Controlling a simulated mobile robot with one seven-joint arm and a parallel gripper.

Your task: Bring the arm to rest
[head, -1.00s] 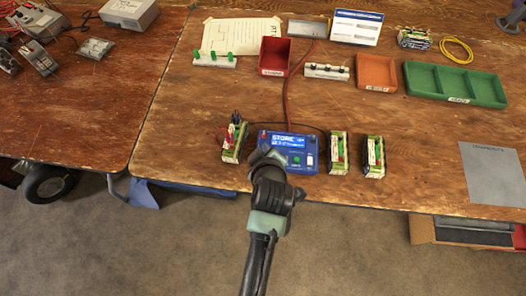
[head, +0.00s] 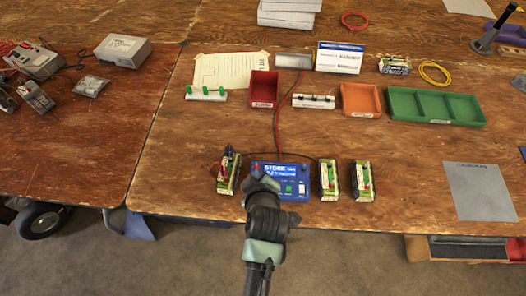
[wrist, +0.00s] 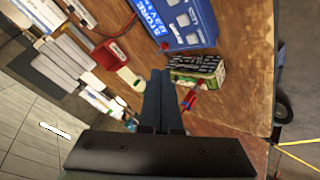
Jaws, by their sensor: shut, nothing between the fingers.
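My arm reaches up from the bottom of the head view, and its end (head: 262,190) overlaps the left part of the blue charger (head: 300,186). The fingers cannot be made out there. In the wrist view my gripper (wrist: 161,76) is shut and empty, its two fingers side by side. The blue charger also shows in the wrist view (wrist: 182,22), beyond the fingertips. A battery pack with red and dark leads (head: 229,173) stands left of the charger; in the wrist view a pack (wrist: 204,74) is just right of the fingertips.
Two battery packs (head: 358,180) (head: 362,193) stand right of the charger. Behind are a red tray (head: 263,88), an orange tray (head: 361,100) and a green divided tray (head: 434,106). A grey mat (head: 478,190) lies at right. Bare wood lies between the packs and mat.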

